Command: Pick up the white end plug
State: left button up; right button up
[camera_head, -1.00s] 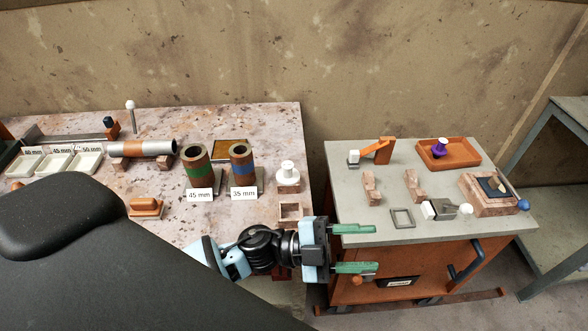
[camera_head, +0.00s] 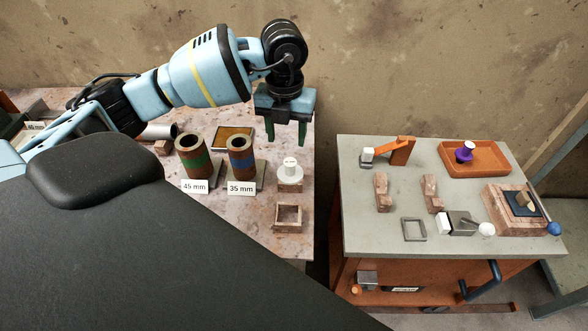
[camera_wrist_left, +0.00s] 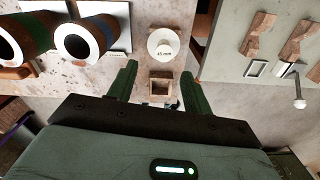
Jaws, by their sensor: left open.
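My right gripper is not in view.
Two brown pipes, labelled 45 mm (camera_head: 194,158) and 35 mm (camera_head: 241,157), stand left of the plug. A gap separates this table from the grey-topped cabinet (camera_head: 360,225), which bears an orange tray (camera_head: 490,157).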

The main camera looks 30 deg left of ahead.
aim_at(290, 162)
pick_arm(q)
jog(key=shift+f, duration=1.1)
jog(key=shift+w+d+f, duration=0.1)
jog(key=shift+d+f, duration=0.1)
jog(key=shift+f, duration=1.2)
jog(key=shift+d+f, duration=0.15)
jog(key=shift+f, duration=1.2)
jog(key=shift+c, duration=0.4)
grip_shut()
